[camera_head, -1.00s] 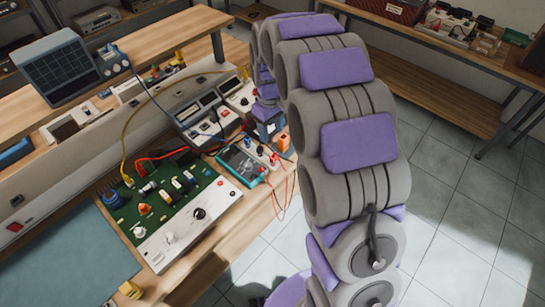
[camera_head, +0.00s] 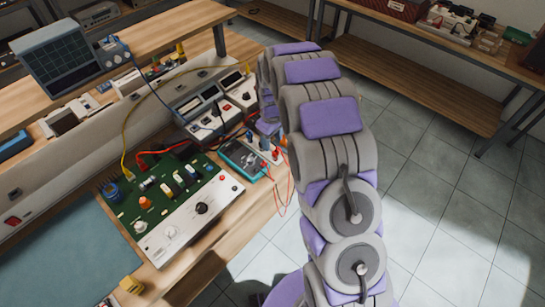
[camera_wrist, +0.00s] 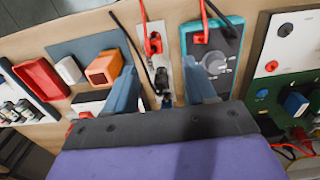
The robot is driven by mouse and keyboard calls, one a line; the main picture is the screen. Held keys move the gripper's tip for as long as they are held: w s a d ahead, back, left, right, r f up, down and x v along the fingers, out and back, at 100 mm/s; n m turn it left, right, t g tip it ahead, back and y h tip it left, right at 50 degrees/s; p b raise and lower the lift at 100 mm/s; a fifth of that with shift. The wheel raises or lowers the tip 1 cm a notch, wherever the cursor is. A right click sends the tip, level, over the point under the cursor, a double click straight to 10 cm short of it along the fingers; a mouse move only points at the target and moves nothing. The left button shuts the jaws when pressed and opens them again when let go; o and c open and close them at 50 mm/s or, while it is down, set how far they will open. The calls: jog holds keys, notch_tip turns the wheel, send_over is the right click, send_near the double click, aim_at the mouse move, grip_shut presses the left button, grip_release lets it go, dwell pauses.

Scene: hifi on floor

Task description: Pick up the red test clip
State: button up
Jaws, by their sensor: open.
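A small red test clip (camera_wrist: 153,43) with a red lead stands on a narrow pale strip in the wrist view, just beyond my fingertips. A black clip (camera_wrist: 162,78) is on the same strip, nearer my palm and between the fingers. My gripper (camera_wrist: 160,72) is open, with its blue fingers on either side of the strip and nothing visibly gripped. Another red plug (camera_wrist: 203,38) is on the teal multimeter (camera_wrist: 231,48), right of the strip. In the head view, my arm hides part of the area around the gripper; the multimeter (camera_head: 242,160) shows beside it.
An orange block (camera_wrist: 104,68) and a red bin (camera_wrist: 41,78) lie left of my fingers. A green circuit board (camera_head: 150,205) and bench instruments (camera_head: 215,105) crowd the bench. Loose red leads (camera_head: 281,195) hang over its edge. The tiled floor (camera_head: 440,210) at right is clear.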

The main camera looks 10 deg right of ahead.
aim_at(275, 151)
jog(key=shift+d+f, duration=0.35)
jog(key=shift+f, duration=0.4)
jog(key=shift+s+d+f, duration=0.1)
jog(key=shift+d+f, duration=0.35)
jog(key=shift+d, duration=0.1)
jog(key=f+b, duration=0.1)
jog(key=f, duration=0.1)
jog(key=a+f+b, duration=0.1)
jog(key=f, duration=0.1)
jog(key=shift+f, duration=0.35)
jog(key=shift+d, duration=0.25)
jog(key=shift+c, duration=0.5)
jog(key=shift+d, duration=0.2)
jog(key=c, duration=0.3)
jog(key=shift+a, duration=0.35)
jog(key=c, duration=0.5)
jog(key=shift+r, duration=0.2)
